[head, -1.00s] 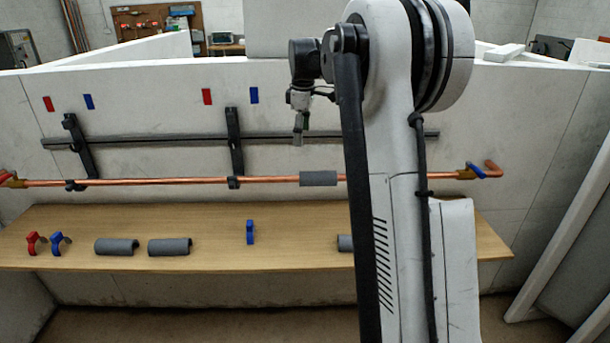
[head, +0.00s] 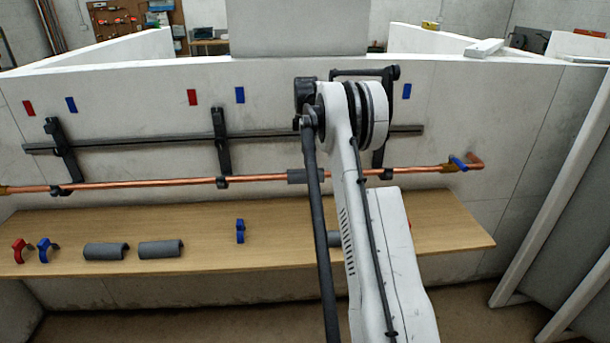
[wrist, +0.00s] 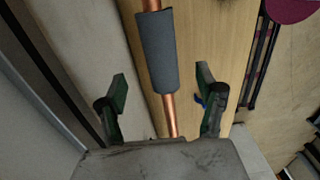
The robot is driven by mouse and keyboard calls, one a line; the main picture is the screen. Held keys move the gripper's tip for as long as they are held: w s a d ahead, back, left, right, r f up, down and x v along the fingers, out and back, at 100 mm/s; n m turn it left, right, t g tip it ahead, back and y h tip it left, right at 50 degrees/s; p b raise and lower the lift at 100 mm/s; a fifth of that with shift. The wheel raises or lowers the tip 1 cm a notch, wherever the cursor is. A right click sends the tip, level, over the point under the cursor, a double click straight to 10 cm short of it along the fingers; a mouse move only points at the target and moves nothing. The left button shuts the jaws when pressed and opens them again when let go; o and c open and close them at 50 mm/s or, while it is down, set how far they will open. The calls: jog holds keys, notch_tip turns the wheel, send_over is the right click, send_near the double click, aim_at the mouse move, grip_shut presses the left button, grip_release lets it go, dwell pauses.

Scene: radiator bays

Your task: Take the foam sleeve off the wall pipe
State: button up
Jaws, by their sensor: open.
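The grey foam sleeve (head: 297,176) sits around the copper wall pipe (head: 150,184) in the head view, partly covered by my arm. In the wrist view the sleeve (wrist: 156,52) is around the pipe (wrist: 169,112), in the upper middle. My gripper (wrist: 162,82) is open and empty. Its two fingers stand apart on either side of the pipe line near the sleeve's lower end in the picture; I cannot tell how far in front of it they are. In the head view my gripper is hidden behind my arm.
Dark wall brackets (head: 221,140) and a rail (head: 140,142) are by the pipe. A blue-handled valve (head: 458,163) is at its right end. The wooden bench (head: 210,270) below holds loose grey sleeves (head: 106,251), a red clip (head: 19,250) and blue clips (head: 240,231).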

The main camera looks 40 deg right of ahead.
aim_at(305, 170)
notch_tip(305, 170, down, 9)
jog(key=shift+a+f+p, duration=0.1)
jog(key=shift+a+p, duration=0.05)
jog(key=shift+p, duration=0.5)
jog(key=shift+c, duration=0.2)
jog(key=c, duration=1)
jog(key=shift+c, duration=0.2)
